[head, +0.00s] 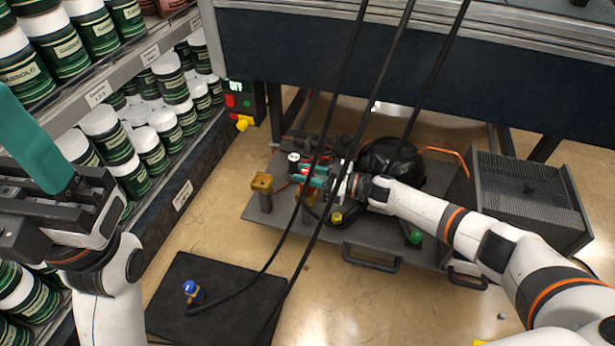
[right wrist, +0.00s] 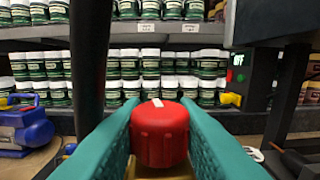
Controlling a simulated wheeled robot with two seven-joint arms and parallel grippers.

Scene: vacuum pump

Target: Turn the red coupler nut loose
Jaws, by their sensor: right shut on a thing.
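The red coupler nut (right wrist: 160,135) fills the lower middle of the right wrist view, with a white mark on its top and a brass part under it. My right gripper (right wrist: 160,140) has its two teal fingers closed against the nut's left and right sides. In the head view, my right gripper (head: 311,176) reaches the pump cart from the right; its fingers and a hose in front hide most of the nut there. My left gripper (head: 50,180) hangs at the left by the shelves, away from the cart. Its finger gap is not clear.
The pump cart (head: 262,208) stands on the floor with a brass bracket (head: 262,183) and a finned grey block (head: 530,190). Dark hoses (head: 330,170) cross before it. A blue-topped fitting (head: 191,287) lies on a black mat (head: 215,320). Shelves of jars (head: 110,130) line the left.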

